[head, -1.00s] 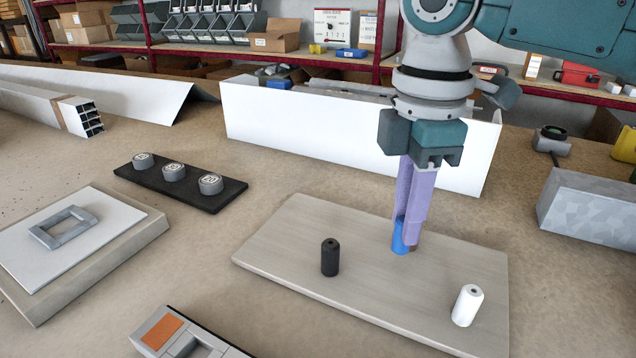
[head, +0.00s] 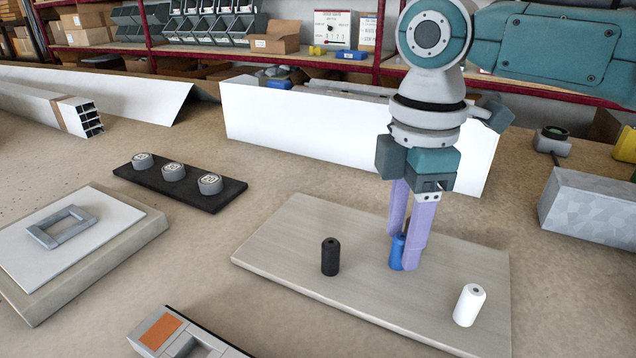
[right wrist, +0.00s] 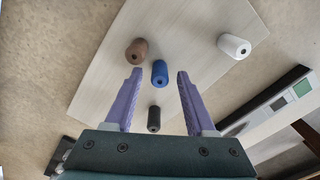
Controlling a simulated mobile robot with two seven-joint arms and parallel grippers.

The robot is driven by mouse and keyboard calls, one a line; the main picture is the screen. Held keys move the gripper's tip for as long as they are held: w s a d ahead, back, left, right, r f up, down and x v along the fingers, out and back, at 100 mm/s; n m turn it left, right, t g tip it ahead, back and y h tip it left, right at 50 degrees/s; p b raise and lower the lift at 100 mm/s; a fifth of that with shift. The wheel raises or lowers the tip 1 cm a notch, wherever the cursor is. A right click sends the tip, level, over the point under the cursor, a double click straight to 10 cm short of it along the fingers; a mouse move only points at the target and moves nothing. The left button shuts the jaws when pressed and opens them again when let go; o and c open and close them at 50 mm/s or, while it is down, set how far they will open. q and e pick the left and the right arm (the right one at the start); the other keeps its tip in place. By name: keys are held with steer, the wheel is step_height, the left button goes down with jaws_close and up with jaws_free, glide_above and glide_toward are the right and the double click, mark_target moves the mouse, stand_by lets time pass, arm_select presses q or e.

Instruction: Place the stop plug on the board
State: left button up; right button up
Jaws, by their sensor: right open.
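A blue plug (head: 397,252) stands on the pale wooden board (head: 290,240). My right gripper (head: 403,250) is over the board, its lilac fingers open on either side of the blue plug. The right wrist view shows the blue plug (right wrist: 159,73) between the fingertips, with a gap on each side. A black plug (head: 330,257) stands upright to its left, and a white plug (head: 469,305) near the right front of the board. A brown plug (right wrist: 137,50) shows in the right wrist view; in the head view it is hidden behind my gripper. My left gripper is out of view.
A black strip with three grey round pieces (head: 180,187) lies left of the board. A grey frame (head: 61,227) lies on a white plate at far left. A long white profile (head: 300,125) stands behind the board. A grey block (head: 590,205) is at right.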

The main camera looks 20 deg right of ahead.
mark_target(403, 237)
step_height(403, 237, up, 12)
steer(key=p, duration=0.1)
steer(key=shift+r+p, duration=0.2)
steer(key=shift+p, duration=0.2)
